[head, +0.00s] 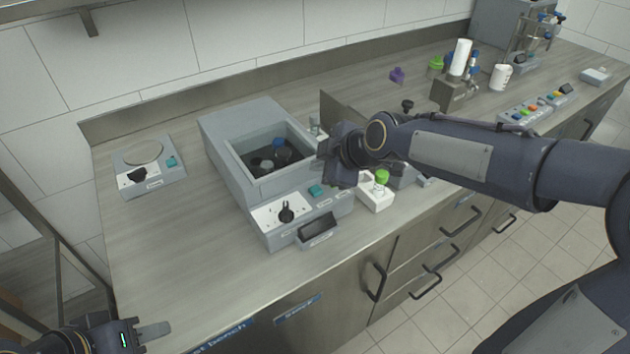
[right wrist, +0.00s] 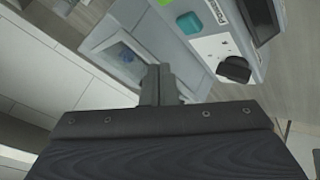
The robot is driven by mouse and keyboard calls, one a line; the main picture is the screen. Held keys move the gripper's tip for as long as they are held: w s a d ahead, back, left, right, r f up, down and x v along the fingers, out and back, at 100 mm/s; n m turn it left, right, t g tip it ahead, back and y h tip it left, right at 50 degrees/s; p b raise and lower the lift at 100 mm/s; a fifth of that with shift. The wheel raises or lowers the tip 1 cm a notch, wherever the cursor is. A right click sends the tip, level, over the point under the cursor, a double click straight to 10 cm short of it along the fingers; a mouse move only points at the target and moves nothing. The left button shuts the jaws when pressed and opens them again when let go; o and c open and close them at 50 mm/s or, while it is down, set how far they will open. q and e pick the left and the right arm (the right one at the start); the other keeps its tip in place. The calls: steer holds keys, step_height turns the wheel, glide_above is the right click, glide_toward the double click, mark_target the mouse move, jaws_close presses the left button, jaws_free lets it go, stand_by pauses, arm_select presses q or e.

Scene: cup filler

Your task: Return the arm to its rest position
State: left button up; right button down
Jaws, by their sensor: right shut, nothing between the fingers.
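My right arm (head: 450,150) reaches in from the right across the bench. My right gripper (head: 325,165) is at the right edge of the grey box-shaped machine (head: 225,145), close to its open top; I cannot tell whether it touches. In the right wrist view the right gripper (right wrist: 160,85) is shut and empty, with the machine's recess beyond it. My left gripper (head: 150,332) is low at the left corner, partly cut off, away from the bench things.
A small device with a round plate (head: 143,152) stands at the left. A white block with a green-topped item (head: 381,178) is just below my right arm. A white cylinder (head: 460,58), a white cup (head: 500,77) and a button panel (head: 535,108) stand farther right. The front left bench top is clear.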

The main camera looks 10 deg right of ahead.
step_height(320, 180, up, 2)
steer(key=shift+p, duration=0.4)
steer(key=s+d+f+m, duration=0.1)
steer(key=s+d+m, duration=0.2)
steer(key=s+m, duration=0.3)
steer(key=s+d+f+m+g+h+p, duration=0.1)
steer(key=s+d+m, duration=0.2)
steer(key=s, duration=0.8)
steer(key=s+d+f+m+g, duration=0.1)
steer(key=s+d+m, duration=0.2)
steer(key=s+m, duration=0.5)
steer(key=shift+s+d+f+m+p, duration=0.3)
steer(key=shift+s+f+p, duration=0.1)
steer(key=shift+s, duration=0.4)
